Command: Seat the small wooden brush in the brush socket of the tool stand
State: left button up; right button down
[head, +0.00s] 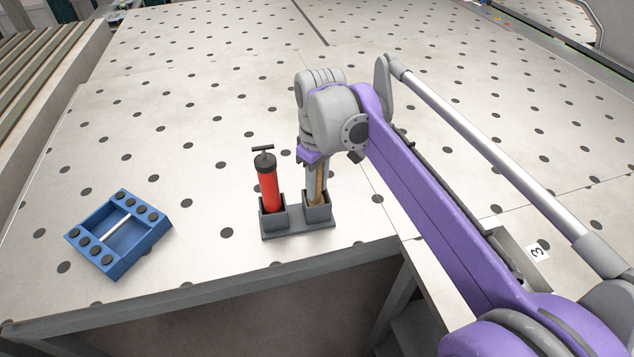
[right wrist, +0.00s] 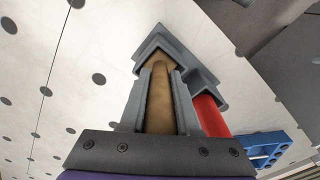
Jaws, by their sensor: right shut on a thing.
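The grey tool stand (head: 300,232) stands near the front edge of the table and has two square sockets. The small wooden brush (head: 320,186) is upright, with its lower end inside the right socket (head: 318,213). My right gripper (head: 316,192) points down from above and is shut on the brush. In the right wrist view the brush (right wrist: 160,100) lies between the two grey fingers, and its far end goes into the socket mouth (right wrist: 165,45). How deep it sits is hidden by the socket walls. My left gripper is not in view.
A red pump with a black T-handle (head: 268,188) stands in the left socket, close beside my right gripper. A blue tray (head: 118,234) with black round studs and a light rod lies to the left. The perforated tabletop (head: 200,110) behind is mostly clear.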

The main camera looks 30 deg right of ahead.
jog(key=c, duration=0.6)
grip_release()
jog(key=shift+o, duration=0.2)
notch_tip(320, 180, up, 11)
jog(key=shift+s+f+p, duration=0.1)
jog(key=shift+s+p, duration=0.05)
jog(key=shift+p, duration=0.4)
